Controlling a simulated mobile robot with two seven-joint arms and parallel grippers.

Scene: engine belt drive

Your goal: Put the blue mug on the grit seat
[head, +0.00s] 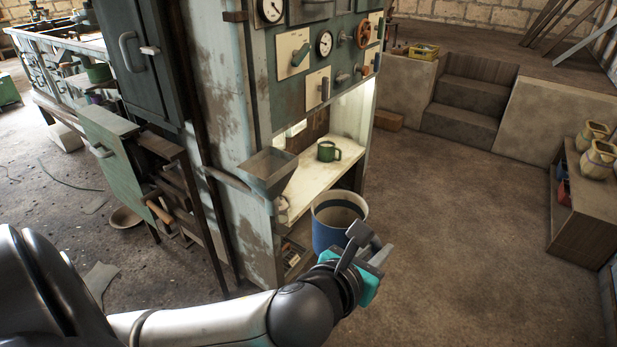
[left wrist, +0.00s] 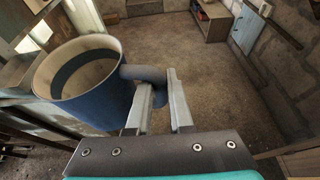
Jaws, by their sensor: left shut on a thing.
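The blue mug (head: 326,232) is large in the head view, with a pale rim and a dark band inside. It is upright or nearly so and looks empty. My left gripper (head: 362,240) is shut on its handle, at the mug's right side. In the left wrist view the mug (left wrist: 92,95) hangs left of the fingers (left wrist: 162,98), and its handle passes between them. The mug is in the air in front of the lit shelf. I cannot tell which thing is the grit seat. My right gripper is not in view.
A green mug (head: 328,151) stands on the lit shelf (head: 308,183) in the machine cabinet. A grey hopper (head: 268,168) sticks out at the cabinet's corner. Gauges and levers are above. Stone steps (head: 468,100) are behind. A low shelf with pots (head: 598,160) stands right. The floor between is clear.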

